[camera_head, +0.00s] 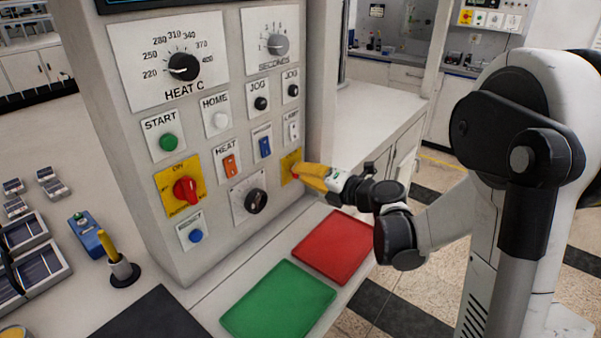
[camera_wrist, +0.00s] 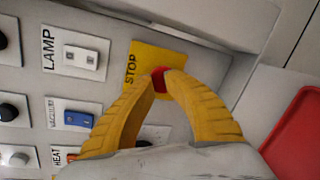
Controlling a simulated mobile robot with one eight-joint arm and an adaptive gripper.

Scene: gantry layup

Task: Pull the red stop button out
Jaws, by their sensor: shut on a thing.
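The red stop button (camera_wrist: 160,79) sits on a yellow plate (camera_wrist: 146,58) marked STOP, at the panel's lower right. My gripper (camera_wrist: 161,76) has yellow fingers, and their tips are closed on the button from both sides. In the head view my gripper (camera_head: 299,170) reaches the panel from the right, and its tips are at the yellow plate (camera_head: 286,161). The button is mostly hidden by the fingers in the head view. I cannot tell how far it stands out from the plate.
The white lamp switch (camera_wrist: 83,59) and blue vacuum switch (camera_wrist: 78,119) are close by. A red ON knob (camera_head: 185,190) is further left on the panel (camera_head: 130,190). A red mat (camera_head: 335,246) and green mat (camera_head: 278,301) lie on the bench below. Open space lies right of the panel.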

